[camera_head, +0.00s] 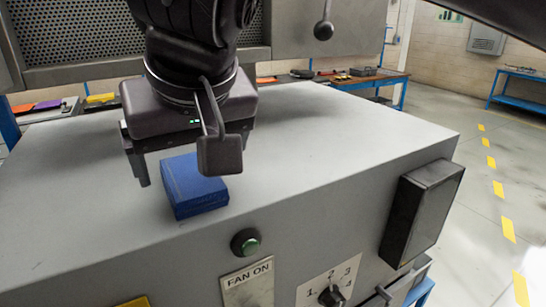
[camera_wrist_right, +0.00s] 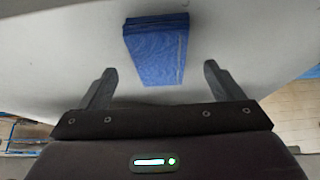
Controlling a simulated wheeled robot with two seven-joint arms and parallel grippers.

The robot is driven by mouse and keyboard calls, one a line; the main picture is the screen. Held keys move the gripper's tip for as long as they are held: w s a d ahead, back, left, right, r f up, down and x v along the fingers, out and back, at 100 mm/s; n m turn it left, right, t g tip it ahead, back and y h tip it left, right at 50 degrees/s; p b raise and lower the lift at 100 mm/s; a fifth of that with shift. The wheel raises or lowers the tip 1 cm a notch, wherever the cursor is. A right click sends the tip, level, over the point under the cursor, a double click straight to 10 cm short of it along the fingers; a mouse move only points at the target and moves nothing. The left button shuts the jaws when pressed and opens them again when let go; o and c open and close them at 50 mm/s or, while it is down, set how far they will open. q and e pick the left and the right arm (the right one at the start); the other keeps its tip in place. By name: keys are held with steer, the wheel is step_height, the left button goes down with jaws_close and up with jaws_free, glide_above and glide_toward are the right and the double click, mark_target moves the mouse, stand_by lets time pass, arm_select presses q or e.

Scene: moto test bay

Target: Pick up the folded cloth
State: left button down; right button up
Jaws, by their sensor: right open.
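The folded cloth (camera_head: 195,187) is a blue, thick rectangular bundle. It lies on the grey top of the cabinet, near its front edge, in the head view. My right gripper (camera_head: 180,172) is above and just behind the cloth, its jaws apart and empty. In the right wrist view the cloth (camera_wrist_right: 157,48) lies ahead of and between the two open fingers (camera_wrist_right: 158,82), touching neither as far as I can see. Part of the cloth's far side is hidden by the gripper in the head view. My left gripper is not in view.
The cabinet top (camera_head: 350,125) is clear to the right. A perforated panel (camera_head: 75,35) stands behind. Blue-legged tables (camera_head: 375,80) stand farther back.

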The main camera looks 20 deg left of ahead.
mark_target(190, 174)
steer(key=shift+x, duration=1.2)
steer(key=shift+w+a+f, duration=0.15)
steer(key=shift+a, duration=0.15)
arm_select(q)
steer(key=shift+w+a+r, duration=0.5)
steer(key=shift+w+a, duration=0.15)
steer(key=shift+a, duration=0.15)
arm_select(e)
steer(key=shift+d, duration=0.1)
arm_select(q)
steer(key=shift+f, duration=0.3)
arm_select(e)
steer(key=shift+f, duration=0.2)
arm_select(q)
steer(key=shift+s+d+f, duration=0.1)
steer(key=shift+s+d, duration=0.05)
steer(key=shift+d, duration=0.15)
arm_select(e)
steer(key=c, duration=1.1)
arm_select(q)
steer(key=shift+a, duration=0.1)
arm_select(e)
steer(key=shift+o, duration=0.2)
